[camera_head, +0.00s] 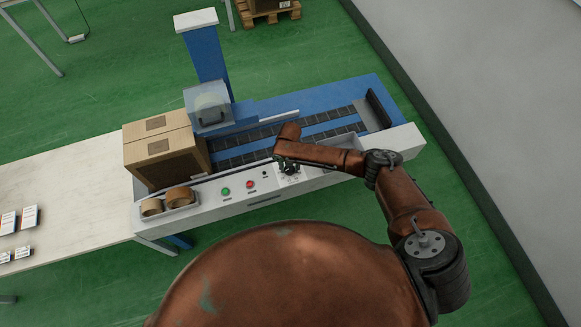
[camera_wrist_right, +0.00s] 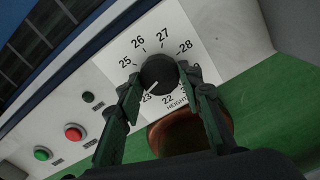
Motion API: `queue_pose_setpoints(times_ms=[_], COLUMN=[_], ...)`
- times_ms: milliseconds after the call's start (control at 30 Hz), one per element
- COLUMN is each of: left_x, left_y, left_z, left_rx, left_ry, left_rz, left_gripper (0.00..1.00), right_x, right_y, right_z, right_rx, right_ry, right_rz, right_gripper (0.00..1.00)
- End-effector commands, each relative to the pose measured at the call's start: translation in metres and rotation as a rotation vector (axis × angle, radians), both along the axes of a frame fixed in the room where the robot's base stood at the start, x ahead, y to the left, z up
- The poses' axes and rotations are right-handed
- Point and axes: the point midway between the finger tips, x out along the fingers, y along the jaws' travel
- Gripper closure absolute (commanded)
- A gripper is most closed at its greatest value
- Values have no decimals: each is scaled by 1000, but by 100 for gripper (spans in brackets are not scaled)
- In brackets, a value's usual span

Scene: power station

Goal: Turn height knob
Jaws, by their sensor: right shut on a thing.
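The height knob (camera_wrist_right: 159,74) is a round black dial with a white pointer mark, on a white plate printed with numbers from about 22 to 29 and the word HEIGHT. Its mark points close to 23. In the wrist view my right gripper (camera_wrist_right: 165,88) has one finger on each side of the knob and is shut on it. In the head view my right gripper (camera_head: 287,165) is at the front panel of the machine and covers the knob. My left gripper is not in view.
A green button (camera_wrist_right: 41,153) and a red button (camera_wrist_right: 74,132) sit on the panel beside the knob. A cardboard box (camera_head: 165,150) stands on the conveyor's left end. Tape rolls (camera_head: 179,195) lie in a tray at the front left. A grey wall (camera_head: 500,110) is at right.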

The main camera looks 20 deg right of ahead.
Motion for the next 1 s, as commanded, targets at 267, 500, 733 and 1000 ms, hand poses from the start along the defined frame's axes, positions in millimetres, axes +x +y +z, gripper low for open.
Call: queue_pose_setpoints(times_ms=[267, 500, 733, 1000], left_x=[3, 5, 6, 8], left_y=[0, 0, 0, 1], left_z=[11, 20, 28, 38], left_rx=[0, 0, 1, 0], left_ry=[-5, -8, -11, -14], left_rz=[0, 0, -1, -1], left_gripper=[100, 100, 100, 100], right_x=[-1, 0, 0, 0], right_y=[0, 1, 1, 2], right_z=[1, 1, 1, 1], right_rx=[0, -1, -2, -2], right_ry=[2, 1, 2, 2], right_rz=[-265, -493, -711, -968], right_gripper=[90, 90, 90, 90])
